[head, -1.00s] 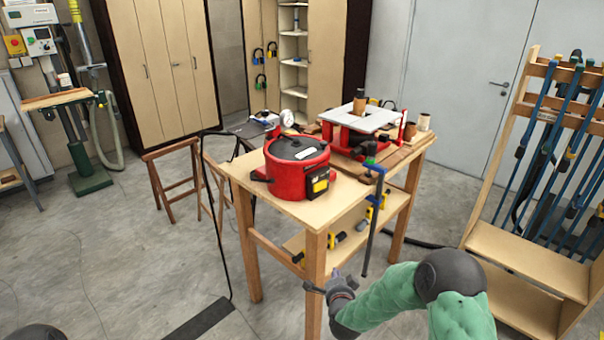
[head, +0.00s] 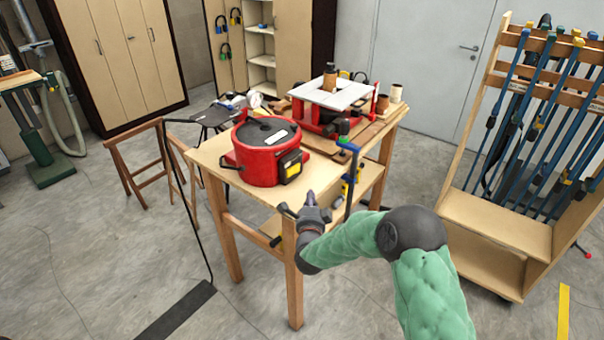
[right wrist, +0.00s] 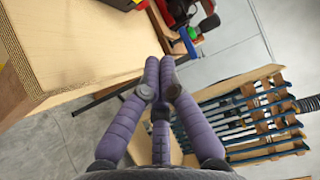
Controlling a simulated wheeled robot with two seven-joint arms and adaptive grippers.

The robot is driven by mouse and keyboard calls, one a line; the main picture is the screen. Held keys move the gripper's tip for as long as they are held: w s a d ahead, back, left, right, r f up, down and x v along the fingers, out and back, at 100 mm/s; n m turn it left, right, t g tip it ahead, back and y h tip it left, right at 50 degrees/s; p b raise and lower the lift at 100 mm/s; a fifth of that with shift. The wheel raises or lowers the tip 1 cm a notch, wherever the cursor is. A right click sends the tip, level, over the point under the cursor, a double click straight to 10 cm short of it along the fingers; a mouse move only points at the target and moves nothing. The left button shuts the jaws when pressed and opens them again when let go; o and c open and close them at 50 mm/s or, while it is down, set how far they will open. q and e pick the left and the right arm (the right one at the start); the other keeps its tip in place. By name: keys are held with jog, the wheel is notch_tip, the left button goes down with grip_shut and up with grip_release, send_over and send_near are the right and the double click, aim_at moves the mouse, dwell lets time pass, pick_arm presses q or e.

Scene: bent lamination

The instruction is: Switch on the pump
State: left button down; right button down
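A red round pot-like machine (head: 268,160) with a black lid stands on the wooden table. A black box with a yellow label (head: 290,166) is on its front right side. A gauge (head: 254,99) sits by a small device on a dark stand behind it. I cannot tell for sure which of these is the pump, and no switch can be made out. My right gripper (head: 299,206) is at the table's front corner, in front of the red machine and apart from it. My left gripper is out of view.
The wooden table (head: 222,170) has a bare front left part. An upright clamp (head: 351,185) stands at its right edge, close to my right gripper. A red machine with a white top (head: 330,96) is behind. A clamp rack (head: 497,230) stands at right.

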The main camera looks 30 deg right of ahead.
jog(key=b, duration=0.1)
send_near(300, 161)
jog(key=d, duration=0.1)
jog(key=s+d, duration=0.2)
jog(key=shift+d+f, duration=0.25)
jog(key=shift+f, duration=0.05)
jog(key=w, duration=0.3)
jog(key=shift+w+a, duration=0.15)
jog(key=shift+a, duration=0.05)
jog(key=shift+w+a+b, duration=0.1)
jog(key=shift+w+b, duration=0.2)
jog(key=shift+w, duration=0.25)
jog(key=shift+r, duration=0.1)
jog(key=y+b, duration=0.1)
jog(key=n+t+b, duration=0.1)
jog(key=b, duration=0.1)
jog(key=shift+w+f+y, duration=0.2)
jog(key=shift+w+y, duration=0.15)
jog(key=shift+y, duration=0.05)
jog(key=shift+w+r, duration=0.1)
jog(key=shift+r, duration=0.05)
